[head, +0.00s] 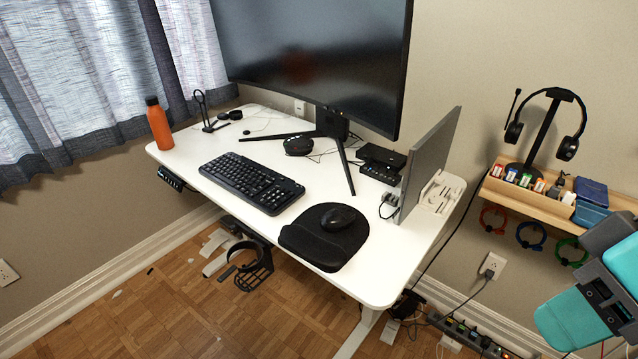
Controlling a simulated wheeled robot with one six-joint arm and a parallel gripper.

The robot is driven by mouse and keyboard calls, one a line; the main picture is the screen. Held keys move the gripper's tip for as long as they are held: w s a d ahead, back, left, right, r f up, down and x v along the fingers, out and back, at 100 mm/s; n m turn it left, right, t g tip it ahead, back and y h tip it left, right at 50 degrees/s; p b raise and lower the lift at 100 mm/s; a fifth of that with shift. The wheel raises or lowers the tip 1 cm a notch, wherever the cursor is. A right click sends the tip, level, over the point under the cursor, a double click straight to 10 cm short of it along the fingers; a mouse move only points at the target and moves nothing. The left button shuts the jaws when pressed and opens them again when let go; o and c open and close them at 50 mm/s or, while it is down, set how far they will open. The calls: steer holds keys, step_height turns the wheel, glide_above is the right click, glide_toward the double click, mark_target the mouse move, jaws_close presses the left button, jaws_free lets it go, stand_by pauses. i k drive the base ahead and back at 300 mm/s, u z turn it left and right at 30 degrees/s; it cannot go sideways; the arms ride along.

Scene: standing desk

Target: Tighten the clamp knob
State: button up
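No clamp knob can be made out for certain. A black ring-and-basket piece (251,262) shows low beside the desk's front edge, with pale parts next to it. It may be a clamp-on holder, but I cannot tell whether it hangs from the desk or lies on the floor, and no knob is clear on it. The white desk (226,203) stands against the wall. Teal and dark grey parts of my arm show at the lower right, apart from the desk.
On the desk are an orange bottle (158,124), a keyboard (250,182), a mouse pad (310,246) with a mouse, a large monitor (315,60) and an upright thin panel (429,160). A wooden wall shelf (520,198) holds headphones. Cables and a power strip (470,335) lie at the lower right.

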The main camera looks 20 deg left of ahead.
mark_target(233, 229)
steer(key=u, duration=2.9)
steer(key=i, duration=3.15)
steer(key=z, duration=1.3)
